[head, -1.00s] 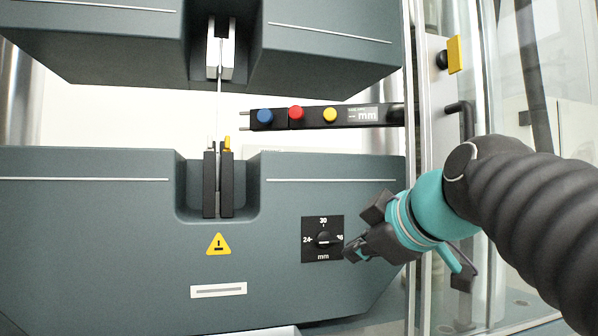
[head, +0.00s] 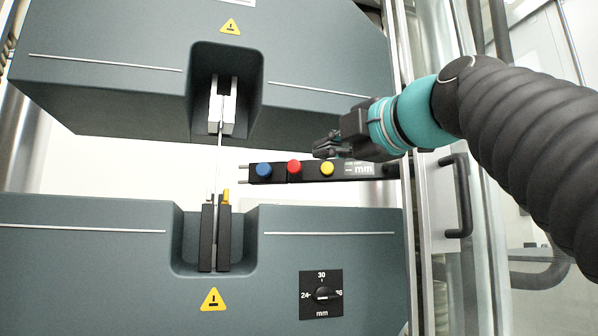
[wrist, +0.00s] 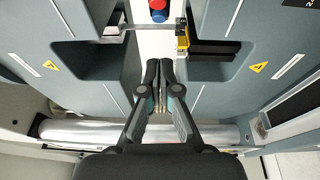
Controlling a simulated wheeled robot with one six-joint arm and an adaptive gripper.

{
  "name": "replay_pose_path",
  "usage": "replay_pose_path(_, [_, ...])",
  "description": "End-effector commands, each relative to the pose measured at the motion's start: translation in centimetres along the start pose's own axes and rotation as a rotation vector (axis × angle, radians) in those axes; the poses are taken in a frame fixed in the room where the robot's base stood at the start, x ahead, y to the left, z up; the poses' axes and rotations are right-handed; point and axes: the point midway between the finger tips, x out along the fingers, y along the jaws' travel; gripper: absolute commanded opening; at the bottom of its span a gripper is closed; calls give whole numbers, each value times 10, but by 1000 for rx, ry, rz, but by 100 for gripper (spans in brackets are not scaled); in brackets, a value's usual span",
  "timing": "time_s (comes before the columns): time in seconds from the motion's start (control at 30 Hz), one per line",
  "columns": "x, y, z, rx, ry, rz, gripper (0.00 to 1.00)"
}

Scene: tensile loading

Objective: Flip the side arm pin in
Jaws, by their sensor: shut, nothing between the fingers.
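The dark side arm (head: 345,169) reaches in from the right between the upper and lower grey blocks. It carries a blue knob (head: 263,170), a red knob (head: 294,167), a yellow knob (head: 327,168) and a small mm display. Two thin prongs (head: 243,174) stick out of its left end; I cannot tell which part is the pin. My gripper (head: 323,149) is shut and empty, just above the red and yellow knobs in the picture. In the wrist view my gripper (wrist: 159,66) points toward the red knob (wrist: 158,4) and blue knob (wrist: 158,16), apart from them.
A thin specimen (head: 219,155) hangs from the upper clamp (head: 222,105) toward the lower black clamp (head: 223,238), which has a yellow tip. A dial (head: 321,295) is on the lower block. A glass door with a black handle (head: 457,195) stands at the right.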

Motion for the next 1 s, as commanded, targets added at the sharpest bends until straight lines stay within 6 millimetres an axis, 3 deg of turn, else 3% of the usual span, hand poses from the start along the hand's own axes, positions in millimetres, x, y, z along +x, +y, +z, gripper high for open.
replay_pose_path(0.23, [26, 1, -1, 2, 5, -3, 0])
replay_pose_path(0.63, [100, 1, -1, 3, 4, -4, 0])
replay_pose_path(1.0, [126, 0, 27, 2, -1, -1, 0])
